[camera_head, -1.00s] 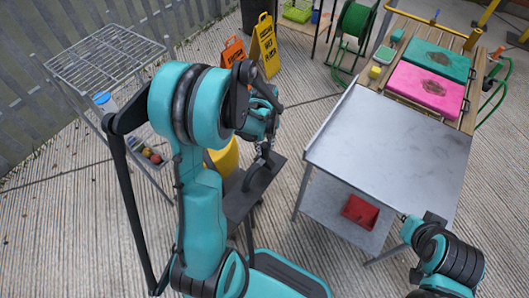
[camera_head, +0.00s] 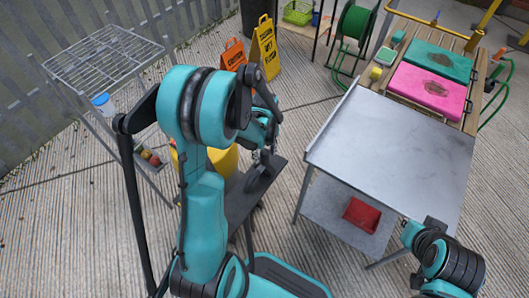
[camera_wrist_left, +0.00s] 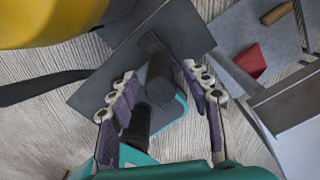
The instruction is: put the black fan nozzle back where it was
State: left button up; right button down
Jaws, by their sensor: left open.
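The black fan nozzle seems to be the dark cylinder (camera_wrist_left: 160,78) in the left wrist view, by the dark flat plate (camera_wrist_left: 190,32). My left gripper (camera_wrist_left: 159,74) is open, with one finger on each side of the cylinder. I see gaps beside it; whether a finger touches it is unclear. In the head view my left gripper (camera_head: 264,157) is over the dark plate (camera_head: 240,206), partly hidden by my arm, and the nozzle is hard to make out there.
A yellow rounded thing (camera_head: 222,162) stands close beside the plate. A metal table (camera_head: 395,150) with a bare top stands to the right, a red bin (camera_head: 362,214) on its lower shelf. A wire rack (camera_head: 103,62) stands left. Caution signs (camera_head: 264,48) stand behind.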

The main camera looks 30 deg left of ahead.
pick_arm(q)
jog(key=shift+r, duration=0.25)
notch_tip(320, 180, up, 11)
jog(key=p, duration=0.5)
jog(key=s+d+r+n+t, duration=0.3)
jog(key=s+d+r+n, duration=0.2)
jog(key=n, duration=0.7)
jog(key=s+d+r+n+t, duration=0.4)
jog(key=s+d+r+n, duration=0.1)
jog(key=n, duration=0.7)
jog(key=shift+s+d+r, duration=0.4)
jog(key=shift+s+r, duration=0.15)
jog(key=shift+r, duration=0.6)
